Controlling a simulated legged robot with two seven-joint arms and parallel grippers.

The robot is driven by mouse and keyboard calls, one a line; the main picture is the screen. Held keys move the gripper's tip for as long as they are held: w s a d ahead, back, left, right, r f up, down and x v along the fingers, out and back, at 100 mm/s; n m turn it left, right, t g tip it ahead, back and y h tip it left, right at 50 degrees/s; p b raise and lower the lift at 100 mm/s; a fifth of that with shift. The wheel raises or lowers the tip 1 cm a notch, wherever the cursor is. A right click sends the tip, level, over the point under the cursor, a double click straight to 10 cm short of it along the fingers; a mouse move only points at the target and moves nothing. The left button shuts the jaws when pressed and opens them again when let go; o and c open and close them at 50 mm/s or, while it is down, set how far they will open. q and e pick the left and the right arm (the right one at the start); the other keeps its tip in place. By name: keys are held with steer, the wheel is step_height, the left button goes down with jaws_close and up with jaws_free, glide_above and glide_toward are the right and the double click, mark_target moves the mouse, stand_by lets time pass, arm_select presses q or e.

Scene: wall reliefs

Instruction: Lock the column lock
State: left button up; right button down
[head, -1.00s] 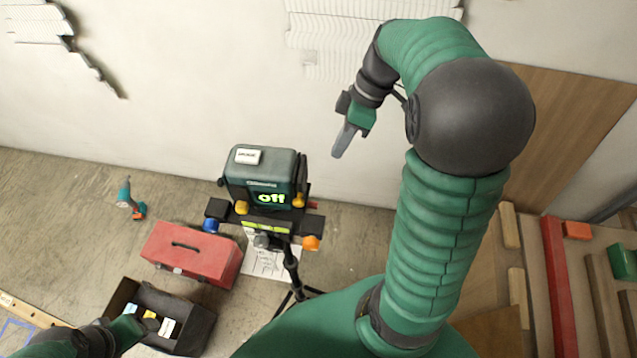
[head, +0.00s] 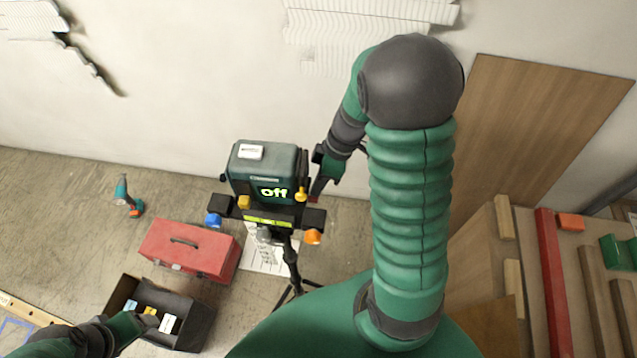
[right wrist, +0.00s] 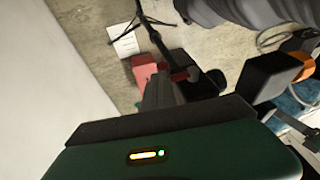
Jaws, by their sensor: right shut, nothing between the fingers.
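A dark green device (head: 265,168) with a lit "off" display stands on a black tripod (head: 292,262). Yellow, orange and blue knobs sit around its mount, and I cannot tell which part is the column lock. A small red part (head: 314,198) shows at the mount's right side; a dark red rod also shows in the right wrist view (right wrist: 184,75). My right gripper (head: 318,188) is shut and empty, its tip close beside that red part; contact cannot be told. My left gripper (head: 148,323) is low at the left, by the open black box; its jaws are unclear.
A red toolbox (head: 190,250) and an open black box (head: 190,325) with small items lie on the floor left of the tripod. A teal drill (head: 124,195) lies further left. Wood boards (head: 555,120) lean at the right. The wall is behind.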

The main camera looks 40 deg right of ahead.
steer(key=shift+d, duration=0.1)
steer(key=shift+d+f+y, duration=0.25)
steer(key=shift+f+y, duration=0.05)
